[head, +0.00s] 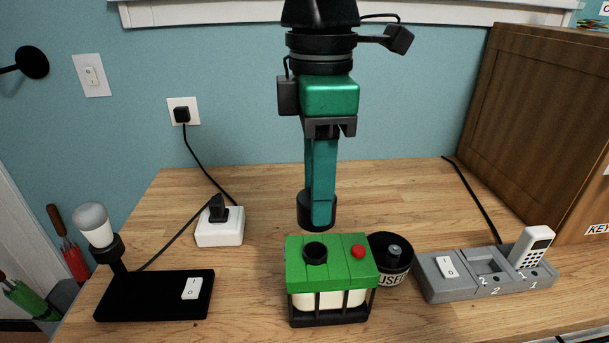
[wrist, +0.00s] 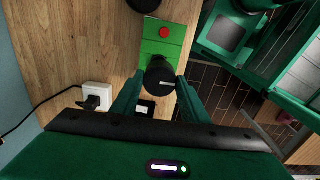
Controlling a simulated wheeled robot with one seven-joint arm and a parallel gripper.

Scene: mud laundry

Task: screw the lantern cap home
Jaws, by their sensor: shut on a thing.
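The lantern (head: 328,300) stands upright on the bench, with a green top, a cream body and black bars and base. A round black fitting (head: 315,253) and a red button (head: 358,252) sit on its top. My gripper (head: 320,215) points straight down, shut on a black round cap (head: 305,212). The cap hangs a little above and behind the fitting in the head view, apart from it. In the wrist view the cap (wrist: 158,78), with a pale line on its face, sits between the fingertips over the lantern's green top (wrist: 162,45) and hides the fitting.
A dark round tub marked USED (head: 392,262) stands close at the lantern's right. A grey tray (head: 470,285) holds a white handset (head: 532,247). A bulb lamp on a black base (head: 150,297) and white socket box (head: 219,228) stand left. A wooden cabinet (head: 535,125) is at right.

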